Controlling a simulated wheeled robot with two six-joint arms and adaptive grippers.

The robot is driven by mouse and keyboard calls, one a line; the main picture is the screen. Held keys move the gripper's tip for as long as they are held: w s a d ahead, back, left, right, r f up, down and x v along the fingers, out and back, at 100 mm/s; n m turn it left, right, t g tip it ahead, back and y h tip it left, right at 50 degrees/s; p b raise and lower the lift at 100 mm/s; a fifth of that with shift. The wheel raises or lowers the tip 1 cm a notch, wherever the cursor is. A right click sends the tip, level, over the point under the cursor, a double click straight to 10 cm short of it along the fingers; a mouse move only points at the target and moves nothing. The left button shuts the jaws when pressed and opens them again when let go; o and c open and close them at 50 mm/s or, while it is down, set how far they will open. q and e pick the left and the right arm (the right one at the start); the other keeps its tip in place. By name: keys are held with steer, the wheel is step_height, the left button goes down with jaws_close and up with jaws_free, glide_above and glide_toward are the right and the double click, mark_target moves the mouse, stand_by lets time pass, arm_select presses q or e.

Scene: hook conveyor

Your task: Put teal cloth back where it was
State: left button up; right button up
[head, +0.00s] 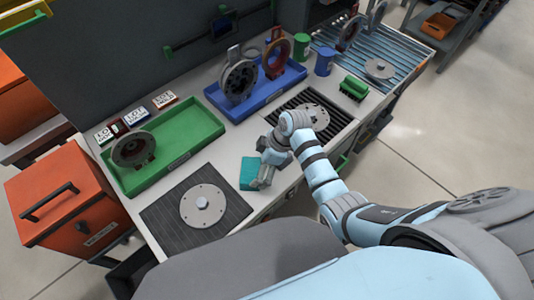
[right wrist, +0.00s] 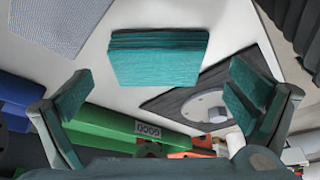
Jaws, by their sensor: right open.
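The teal cloth (head: 247,172) is a folded, layered block lying on the light worktop near its front edge, between the dark mat and the black slatted grate. In the right wrist view the cloth (right wrist: 158,62) shows whole, ahead of my fingers and between their lines. My right gripper (head: 263,180) is over the cloth's right side in the head view and hides part of it. In the wrist view the right gripper (right wrist: 160,84) is wide open, with teal pads and nothing between them. Whether a finger touches the cloth cannot be told. My left gripper is not in view.
A green tray (head: 203,122) with a dark ring part stands behind left, a blue tray (head: 287,85) with ring parts behind. A dark mat (head: 232,222) carries a grey disc (head: 203,205).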

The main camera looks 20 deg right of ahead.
steer(key=p+v, duration=0.1)
steer(key=v, duration=0.8)
steer(key=shift+r, duration=0.25)
steer(key=shift+d, duration=0.1)
